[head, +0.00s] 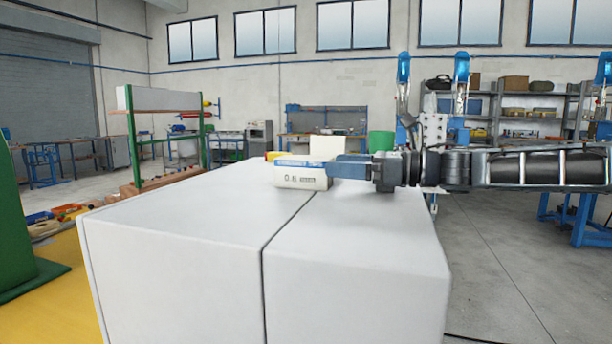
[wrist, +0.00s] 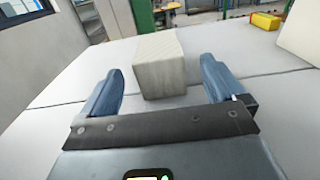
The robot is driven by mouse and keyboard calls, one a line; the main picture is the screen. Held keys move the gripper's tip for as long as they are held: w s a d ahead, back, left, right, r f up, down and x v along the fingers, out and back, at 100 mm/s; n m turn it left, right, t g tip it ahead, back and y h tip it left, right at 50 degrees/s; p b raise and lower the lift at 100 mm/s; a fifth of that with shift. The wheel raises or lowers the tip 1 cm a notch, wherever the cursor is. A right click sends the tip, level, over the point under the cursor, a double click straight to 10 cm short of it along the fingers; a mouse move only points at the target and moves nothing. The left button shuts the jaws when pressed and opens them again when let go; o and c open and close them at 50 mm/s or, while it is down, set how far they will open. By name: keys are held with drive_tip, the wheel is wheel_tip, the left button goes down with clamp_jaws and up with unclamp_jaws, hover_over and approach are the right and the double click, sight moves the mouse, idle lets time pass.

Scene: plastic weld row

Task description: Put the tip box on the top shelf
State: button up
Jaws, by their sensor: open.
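A small white box with printed marks on its side, probably the tip box (head: 302,179), sits on the white cabinet top (head: 200,212). It also shows in the wrist view as a pale block (wrist: 160,66), just ahead of and between my fingers. My gripper (head: 341,169) reaches in from the right in the head view, level with the box. Its blue fingers are apart and nothing is held in the wrist view (wrist: 162,84). The near finger overlaps the box's right end in the head view; contact cannot be told.
A yellow item (head: 272,156) lies behind the box, and a larger white box (head: 328,148) stands further back. A green-framed rack (head: 165,110) stands at the left. Stocked shelving (head: 530,105) stands at the far right. The front of the cabinet top is clear.

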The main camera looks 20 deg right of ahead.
sight(312, 158)
drive_tip(key=p+x, duration=0.1)
drive_tip(key=x, duration=0.5)
drive_tip(key=shift+w+a+r, duration=0.15)
drive_tip(key=shift+w+a, duration=0.05)
drive_tip(key=shift+a, duration=0.1)
drive_tip(key=c, duration=1.3)
